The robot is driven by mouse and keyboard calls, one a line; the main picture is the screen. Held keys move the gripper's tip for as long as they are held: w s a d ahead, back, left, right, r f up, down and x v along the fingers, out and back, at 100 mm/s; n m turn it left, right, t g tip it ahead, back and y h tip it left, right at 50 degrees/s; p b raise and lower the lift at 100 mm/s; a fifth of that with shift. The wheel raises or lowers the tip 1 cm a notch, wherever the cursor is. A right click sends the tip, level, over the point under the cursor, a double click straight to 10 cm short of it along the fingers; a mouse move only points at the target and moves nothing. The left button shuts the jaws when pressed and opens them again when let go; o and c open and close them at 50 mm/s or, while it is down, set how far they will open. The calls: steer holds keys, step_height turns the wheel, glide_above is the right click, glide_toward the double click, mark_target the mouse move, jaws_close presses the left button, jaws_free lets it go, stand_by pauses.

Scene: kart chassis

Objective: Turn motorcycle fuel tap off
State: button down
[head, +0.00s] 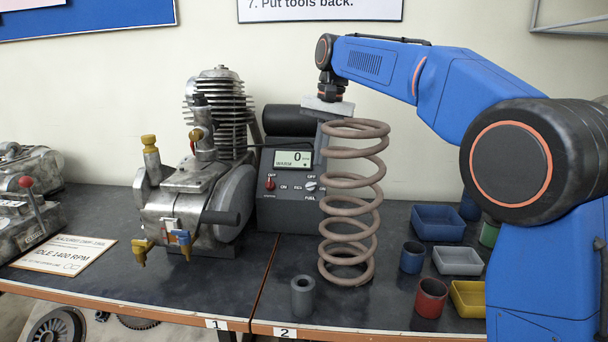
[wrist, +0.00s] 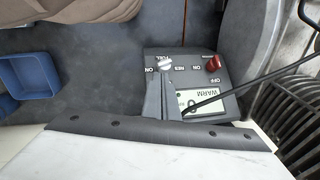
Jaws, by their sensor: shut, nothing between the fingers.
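A grey control box (head: 263,213) stands behind the spring, beside the engine. My gripper (wrist: 160,82) is shut and empty. In the wrist view its fingertips overlap the area just by the silver knob (wrist: 166,65); contact cannot be told. The red knob also shows there (wrist: 214,63). In the head view the fingers are partly hidden behind the spring.
A tall brown coil spring (head: 352,215) stands in front of the box. The engine (head: 200,195), with yellow and blue taps, is left. A grey cup (head: 303,297), a red cup (head: 431,298) and small trays (head: 438,222) stand near. A black cable crosses the display.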

steer(key=s+a+r+n+t+h, duration=0.3)
steer(key=s+a+r+n+t, duration=0.1)
steer(key=a+r+n+t, duration=0.15)
glide_above(311, 186)
steer(key=w+a, duration=0.2)
steer(key=a, duration=0.2)
steer(key=shift+m+t, duration=0.25)
steer(key=shift+t, duration=0.2)
steer(key=f, duration=0.8)
steer(key=shift+w+d+f, duration=0.1)
steer(key=shift+w+d, duration=0.1)
steer(key=shift+d, duration=0.05)
steer(key=shift+s+d+f, duration=0.25)
steer(key=shift+s+f, duration=0.25)
steer(key=shift+f, duration=0.05)
steer(key=shift+s+d+f, duration=0.2)
steer(key=shift+s+f, duration=0.25)
steer(key=shift+f, duration=0.05)
steer(key=shift+s+d+f, duration=0.15)
steer(key=shift+s+f, duration=0.15)
steer(key=shift+f, duration=0.05)
